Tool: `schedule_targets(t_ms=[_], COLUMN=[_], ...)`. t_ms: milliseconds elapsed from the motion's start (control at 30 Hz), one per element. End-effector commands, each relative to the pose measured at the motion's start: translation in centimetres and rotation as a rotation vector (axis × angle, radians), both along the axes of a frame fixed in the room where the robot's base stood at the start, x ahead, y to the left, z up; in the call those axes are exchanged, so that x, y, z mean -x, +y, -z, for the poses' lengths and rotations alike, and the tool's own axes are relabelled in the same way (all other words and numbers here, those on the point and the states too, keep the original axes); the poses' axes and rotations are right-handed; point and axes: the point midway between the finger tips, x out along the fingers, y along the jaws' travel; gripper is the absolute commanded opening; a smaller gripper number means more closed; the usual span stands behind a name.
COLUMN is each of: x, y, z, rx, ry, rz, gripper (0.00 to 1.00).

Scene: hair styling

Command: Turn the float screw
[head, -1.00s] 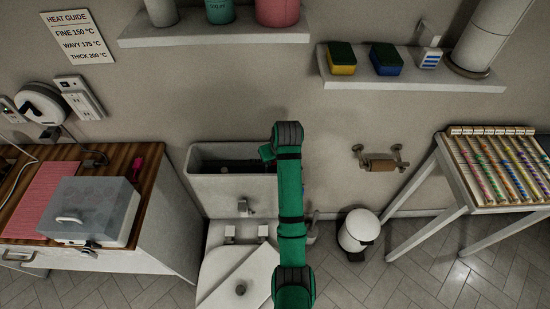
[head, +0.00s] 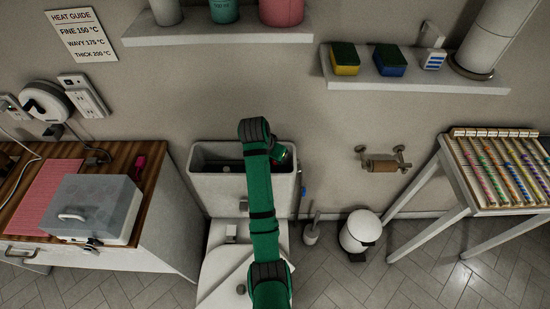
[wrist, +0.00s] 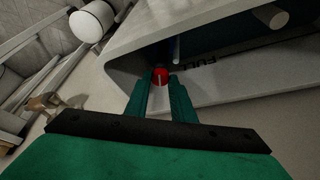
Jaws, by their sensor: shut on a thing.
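The float screw shows as a small red knob (wrist: 160,76) in the wrist view, just inside the wall of the open cistern (head: 205,185). My gripper (wrist: 161,84) is shut on this red knob, with a green finger on each side of it. In the head view, my gripper (head: 283,158) is at the right end of the cistern opening, and my wrist and fingers largely hide the knob there. Dark lettering "FULL" (wrist: 199,66) is on the cistern's inner wall beside the knob.
The cistern's walls surround the gripper closely. A sponge shelf (head: 420,82) is on the wall above right. A toilet brush (head: 312,232) is beside the toilet.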

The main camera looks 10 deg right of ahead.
Motion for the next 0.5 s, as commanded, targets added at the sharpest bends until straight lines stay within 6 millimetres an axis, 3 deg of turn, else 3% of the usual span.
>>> schedule_targets(t_ms=[500], x=[-0.47], y=[0.55], z=[-0.01], rx=[-0.002], ry=[0.004], rz=[0.485], gripper=[0.0])
